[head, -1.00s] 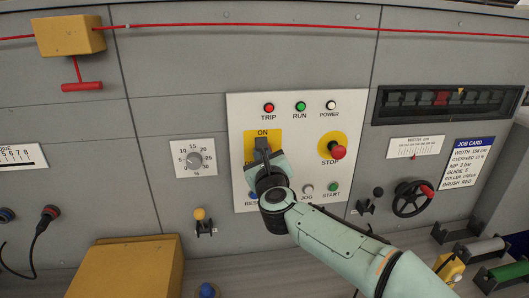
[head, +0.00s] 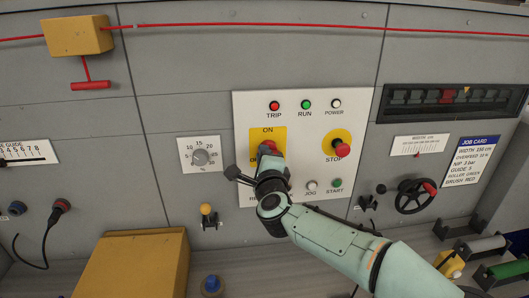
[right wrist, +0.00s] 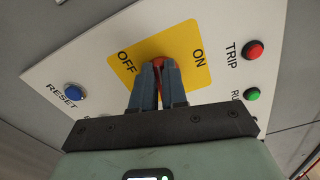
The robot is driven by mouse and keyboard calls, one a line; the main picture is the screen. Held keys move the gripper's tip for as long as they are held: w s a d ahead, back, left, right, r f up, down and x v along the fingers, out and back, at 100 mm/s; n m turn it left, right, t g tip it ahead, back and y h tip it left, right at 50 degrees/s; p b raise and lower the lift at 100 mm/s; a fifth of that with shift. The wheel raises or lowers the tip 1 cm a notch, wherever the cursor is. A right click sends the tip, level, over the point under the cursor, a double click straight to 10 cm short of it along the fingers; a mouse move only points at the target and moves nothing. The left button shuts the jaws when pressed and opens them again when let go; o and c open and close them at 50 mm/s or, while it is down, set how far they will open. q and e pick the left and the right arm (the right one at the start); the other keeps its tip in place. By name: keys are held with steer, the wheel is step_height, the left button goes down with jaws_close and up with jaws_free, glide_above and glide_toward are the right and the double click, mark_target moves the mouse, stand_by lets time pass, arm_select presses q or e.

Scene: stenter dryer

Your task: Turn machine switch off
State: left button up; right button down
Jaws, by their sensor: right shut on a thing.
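The machine switch is a red knob (head: 269,147) on a yellow plate (head: 268,131) marked ON at the top and OFF below; the OFF label is mostly covered by my gripper in the head view. My right gripper (right wrist: 158,72) is shut on the red knob (right wrist: 170,62), which shows between its dark fingers in the right wrist view. There the yellow plate (right wrist: 196,72) looks turned, with OFF left and ON right of the fingers. The knob's exact angle is hard to tell. My left gripper is not in view.
The white panel (head: 305,112) also carries the TRIP (head: 275,105), RUN (head: 306,104) and POWER lamps, a red STOP button (head: 342,148), and JOG and START buttons. A blue RESET button (right wrist: 73,89) sits close by. A yellow box (head: 135,265) stands front left.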

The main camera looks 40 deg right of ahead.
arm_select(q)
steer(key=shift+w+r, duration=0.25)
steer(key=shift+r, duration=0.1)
arm_select(e)
steer(key=shift+f+n, duration=0.15)
steer(key=shift+n, duration=1.05)
arm_select(q)
steer(key=shift+p, duration=0.3)
arm_select(e)
steer(key=shift+f, duration=0.1)
steer(key=c, duration=1.2)
jaws_free()
steer(key=shift+o, duration=0.2)
steer(key=shift+a, duration=0.1)
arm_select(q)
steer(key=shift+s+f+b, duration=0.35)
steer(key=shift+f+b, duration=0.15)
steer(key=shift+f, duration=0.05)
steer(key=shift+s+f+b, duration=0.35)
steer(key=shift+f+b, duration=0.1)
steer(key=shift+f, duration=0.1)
arm_select(e)
steer(key=v, duration=1.3)
steer(key=shift+s, duration=0.2)
